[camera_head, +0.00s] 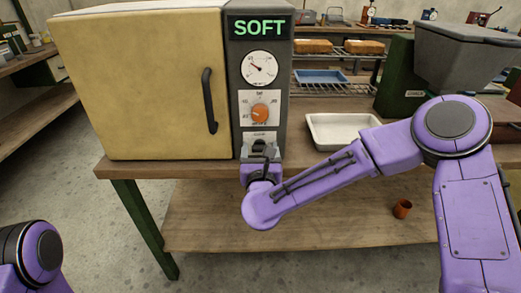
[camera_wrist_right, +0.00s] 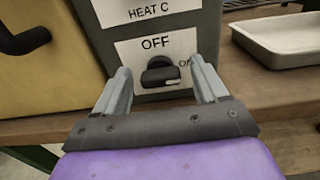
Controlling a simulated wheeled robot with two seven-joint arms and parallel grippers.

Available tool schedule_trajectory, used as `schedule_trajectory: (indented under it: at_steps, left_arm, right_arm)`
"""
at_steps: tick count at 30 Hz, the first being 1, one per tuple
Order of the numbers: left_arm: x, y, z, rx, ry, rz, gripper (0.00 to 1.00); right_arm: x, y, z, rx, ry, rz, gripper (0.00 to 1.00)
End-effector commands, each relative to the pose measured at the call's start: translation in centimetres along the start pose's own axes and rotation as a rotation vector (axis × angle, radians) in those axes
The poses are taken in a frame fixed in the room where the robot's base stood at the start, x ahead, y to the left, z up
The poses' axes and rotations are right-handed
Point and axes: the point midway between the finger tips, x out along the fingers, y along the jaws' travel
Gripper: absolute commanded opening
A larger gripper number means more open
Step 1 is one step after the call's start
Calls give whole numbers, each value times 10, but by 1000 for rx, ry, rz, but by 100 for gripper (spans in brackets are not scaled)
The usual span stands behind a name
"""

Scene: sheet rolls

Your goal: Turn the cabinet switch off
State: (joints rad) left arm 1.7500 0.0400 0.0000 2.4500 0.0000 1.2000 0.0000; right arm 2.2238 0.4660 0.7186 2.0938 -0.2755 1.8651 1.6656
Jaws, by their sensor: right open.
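The cabinet (camera_head: 135,85) is a cream-coloured box with a dark control panel (camera_head: 241,75) on its right side. The panel carries a lit SOFT sign (camera_head: 259,27), a dial gauge (camera_head: 259,68) and an orange knob (camera_head: 259,113). The black cabinet switch (camera_wrist_right: 160,75) sits low on the panel, on a white plate marked OFF above and ON at the right. My right gripper (camera_head: 260,150) is in front of it; in the wrist view its open fingers (camera_wrist_right: 162,86) stand either side of the switch, apart from it. The left gripper is out of view; only part of my left arm shows.
The cabinet stands on a wooden bench (camera_head: 180,171). A pale tray (camera_head: 338,130) lies to the right of the panel, beyond my right forearm. A grey hopper machine (camera_head: 460,55) is farther right. A small copper-coloured cup (camera_head: 402,208) is on the lower shelf (camera_head: 330,225).

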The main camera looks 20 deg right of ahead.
Motion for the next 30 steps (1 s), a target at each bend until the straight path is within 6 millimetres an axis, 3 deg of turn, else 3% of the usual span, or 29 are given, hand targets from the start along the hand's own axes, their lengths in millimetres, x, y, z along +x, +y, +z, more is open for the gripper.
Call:
schedule_trajectory:
  at_steps: [5, 10, 20, 30]
  left_arm:
    - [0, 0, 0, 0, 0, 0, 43]
    - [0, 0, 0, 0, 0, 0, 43]
    - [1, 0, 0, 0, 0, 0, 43]
    - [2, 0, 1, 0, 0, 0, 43]
  right_arm:
    - [0, 0, 0, -1, 0, 0, 72]
    - [0, 0, 0, -1, 0, 0, 17]
    - [0, 0, 0, -32, 0, 1, 16]
    - [0, 1, 0, -245, -1, 2, 16]
